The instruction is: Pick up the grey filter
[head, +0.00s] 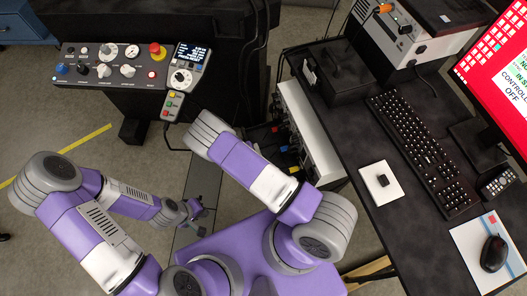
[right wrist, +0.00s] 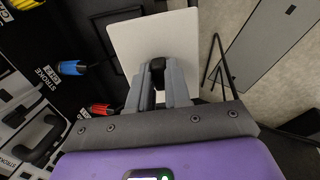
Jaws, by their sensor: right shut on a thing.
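My right gripper (right wrist: 158,92) shows in the right wrist view, shut on the small black grip of a pale, flat square plate, which looks like the grey filter (right wrist: 180,38). The plate stands out beyond the fingertips, and its lower edge is partly hidden by them. In the head view I cannot make out the right gripper or the held plate. My left gripper (head: 194,213) is small and dark in the head view, low beside my purple base. It is apart from the plate, and its fingers are too small to judge.
A pale square with a black block (head: 382,181) lies on the dark desk (head: 350,130), left of the keyboard (head: 422,150). A control panel (head: 115,65) stands at the upper left. In the right wrist view, blue (right wrist: 72,67) and red (right wrist: 99,109) connectors are close to the left.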

